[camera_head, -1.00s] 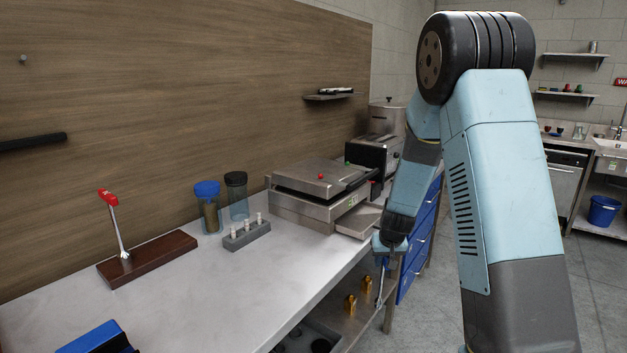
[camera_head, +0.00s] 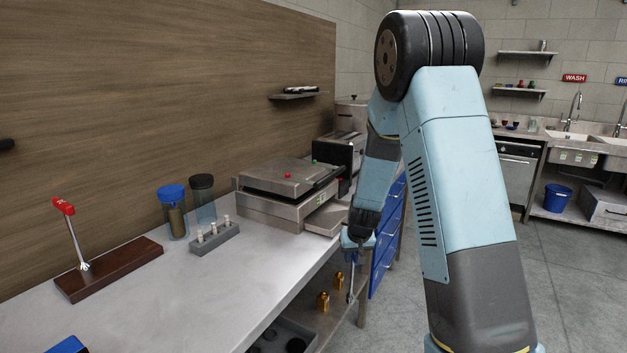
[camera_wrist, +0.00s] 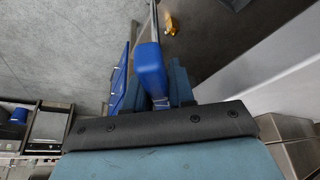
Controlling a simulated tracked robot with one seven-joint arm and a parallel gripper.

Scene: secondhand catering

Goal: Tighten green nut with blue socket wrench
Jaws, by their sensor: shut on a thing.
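My gripper (camera_head: 355,243) is shut on the blue socket wrench, beyond the front edge of the counter. The blue handle (camera_wrist: 151,68) sits between the fingers in the wrist view, and its metal shaft points away from my gripper. In the head view the shaft (camera_head: 350,284) hangs downward, with its end free. A small green spot (camera_head: 314,162), probably the green nut, shows at the back of the steel press (camera_head: 285,185). A red one (camera_head: 288,175) is on the press lid. The green nut is too small to show its seating.
A red-handled wrench (camera_head: 65,207) stands in a dark wooden block (camera_head: 110,270) on the counter (camera_head: 200,298). Two shaker cups and a grey holder (camera_head: 214,240) stand left of the press. Brass pieces (camera_head: 323,301) are on the lower shelf. The floor to the right is open.

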